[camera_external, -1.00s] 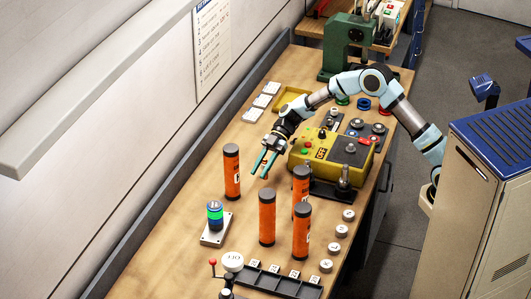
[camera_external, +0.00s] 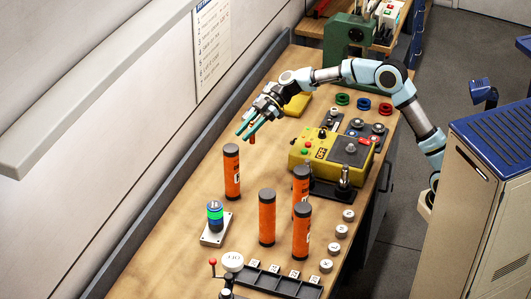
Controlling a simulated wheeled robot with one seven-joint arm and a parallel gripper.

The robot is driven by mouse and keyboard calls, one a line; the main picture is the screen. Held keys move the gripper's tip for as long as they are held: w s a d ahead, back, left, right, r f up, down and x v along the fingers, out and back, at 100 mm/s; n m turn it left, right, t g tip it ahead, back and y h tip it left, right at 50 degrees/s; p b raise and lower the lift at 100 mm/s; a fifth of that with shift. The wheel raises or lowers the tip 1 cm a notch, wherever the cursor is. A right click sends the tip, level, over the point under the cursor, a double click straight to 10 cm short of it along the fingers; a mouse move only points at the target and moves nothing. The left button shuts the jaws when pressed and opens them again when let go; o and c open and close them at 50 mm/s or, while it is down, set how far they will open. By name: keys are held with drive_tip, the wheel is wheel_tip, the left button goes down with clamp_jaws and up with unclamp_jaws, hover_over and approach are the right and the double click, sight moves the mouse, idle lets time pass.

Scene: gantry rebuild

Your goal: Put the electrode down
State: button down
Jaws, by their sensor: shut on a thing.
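My gripper (camera_external: 247,135) is over the left side of the bench, beyond the orange cylinders. Its teal fingers point down and to the left. A small, thin reddish piece (camera_external: 252,138) shows at the fingers, and my gripper appears shut on it; I take it to be the electrode. Most of it is hidden by the fingers. I cannot tell whether its lower end touches the bench (camera_external: 195,215).
Several orange cylinders with dark caps stand nearer, one (camera_external: 232,175) closest to my gripper. A yellow control box (camera_external: 315,150) stands to the right. A yellow tray (camera_external: 297,106) lies behind my wrist.

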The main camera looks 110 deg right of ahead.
drive_tip(key=w+d+f+m+h+p, duration=0.2)
drive_tip(key=d+f+m+h, duration=0.2)
drive_tip(key=d+m+h, duration=0.55)
drive_tip(key=shift+s+d+f+m+g+h+p, duration=0.85)
drive_tip(key=shift+s+d+m+g+h+p, duration=0.85)
drive_tip(key=shift+s+d+m+g+h, duration=2.55)
drive_tip(key=shift+w+d+f+n+t+y, duration=0.15)
drive_tip(key=shift+d+f+t+y, duration=0.3)
drive_tip(key=shift+f, duration=1.2)
drive_tip(key=shift+w+d+f+n+t+y, duration=0.1)
drive_tip(key=shift+d+f+n+y, duration=0.35)
drive_tip(key=shift+f, duration=1.25)
drive_tip(key=shift+w+d+f+t+y, duration=0.1)
drive_tip(key=shift+d+f+t+y, duration=0.4)
drive_tip(key=shift+f, duration=1.15)
drive_tip(key=shift+a+f, duration=0.1)
drive_tip(key=shift+a, duration=0.1)
drive_tip(key=shift+f, duration=0.1)
drive_tip(key=c, duration=0.6)
unclamp_jaws()
